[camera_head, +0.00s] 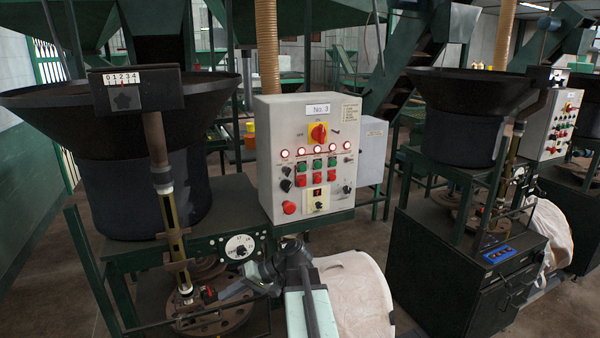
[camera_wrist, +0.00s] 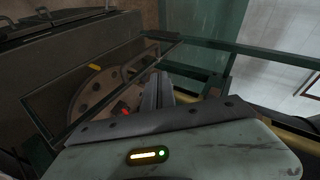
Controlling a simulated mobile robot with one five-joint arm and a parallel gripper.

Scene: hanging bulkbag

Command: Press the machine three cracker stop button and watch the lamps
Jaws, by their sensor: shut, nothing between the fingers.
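The control box labelled "No. 3" (camera_head: 312,155) stands upright in the middle of the head view. A row of red lamps (camera_head: 317,150) glows across it, below a red and yellow rotary switch (camera_head: 318,133). Green and red push buttons (camera_head: 317,170) sit under the lamps; their small labels cannot be read, so I cannot tell which is the cracker stop. A larger red button (camera_head: 289,208) is at the lower left. My gripper (camera_head: 212,297) is low and left of the box, apart from its buttons. In the wrist view its fingers (camera_wrist: 157,92) are together and empty.
A black hopper (camera_head: 140,150) on a green frame stands left. A dial (camera_head: 239,246) and a round plate (camera_head: 215,318) are near my gripper. A white bag (camera_head: 355,290) hangs below the box. Another machine with a control box (camera_head: 552,124) stands right.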

